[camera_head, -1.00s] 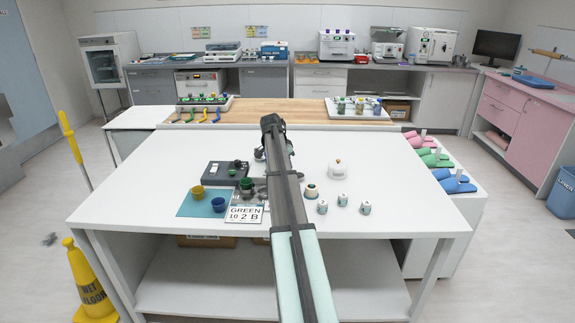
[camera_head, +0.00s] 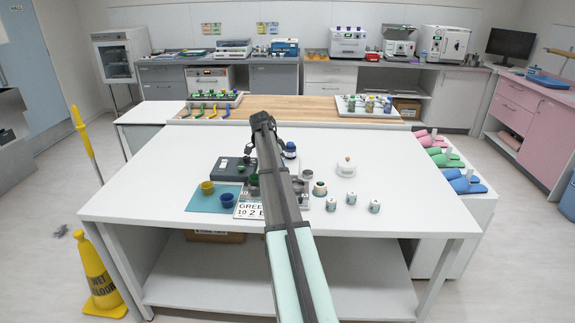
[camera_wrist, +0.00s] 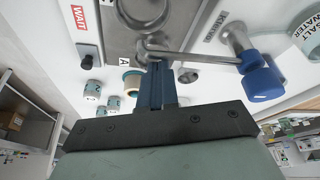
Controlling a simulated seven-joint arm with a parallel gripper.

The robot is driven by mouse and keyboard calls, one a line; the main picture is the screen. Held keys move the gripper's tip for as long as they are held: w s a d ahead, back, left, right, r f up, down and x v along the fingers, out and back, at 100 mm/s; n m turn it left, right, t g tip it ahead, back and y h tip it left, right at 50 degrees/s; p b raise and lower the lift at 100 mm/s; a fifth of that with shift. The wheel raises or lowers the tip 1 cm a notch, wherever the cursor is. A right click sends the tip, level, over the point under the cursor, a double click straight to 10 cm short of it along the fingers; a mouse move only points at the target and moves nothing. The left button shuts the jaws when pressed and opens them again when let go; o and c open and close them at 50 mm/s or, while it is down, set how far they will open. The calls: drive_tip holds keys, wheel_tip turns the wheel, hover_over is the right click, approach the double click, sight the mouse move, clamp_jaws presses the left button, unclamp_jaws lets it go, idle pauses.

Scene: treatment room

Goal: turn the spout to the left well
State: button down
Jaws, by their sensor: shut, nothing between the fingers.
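In the wrist view my gripper (camera_wrist: 155,88) is shut and empty, its blue fingers pointing at a grey metal fixture (camera_wrist: 115,30). A thin metal rod (camera_wrist: 195,57), which looks like the spout, runs from a pivot by the fingertips rightward to a blue end piece (camera_wrist: 262,78). The fingertips are close to the rod's pivot end; I cannot tell whether they touch. A round well (camera_wrist: 145,10) lies beyond the fingertips; the other well is not clearly shown. In the head view my arm covers much of the fixture (camera_head: 302,188) and hides the fingertips.
A blue mat (camera_head: 200,204) with yellow and blue cups lies left of the fixture. Small white jars (camera_head: 351,198) stand to its right, and a white lidded pot (camera_head: 346,166) behind them. A salt water jar (camera_wrist: 306,32) is near the blue end. The table's right side is clear.

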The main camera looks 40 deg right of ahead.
drive_tip(key=shift+w+a, duration=0.75)
drive_tip(key=shift+w, duration=0.4)
drive_tip(key=shift+w+a, duration=0.8)
drive_tip(key=shift+w, duration=0.4)
drive_tip(key=shift+w+a, duration=0.75)
drive_tip(key=shift+w, duration=0.4)
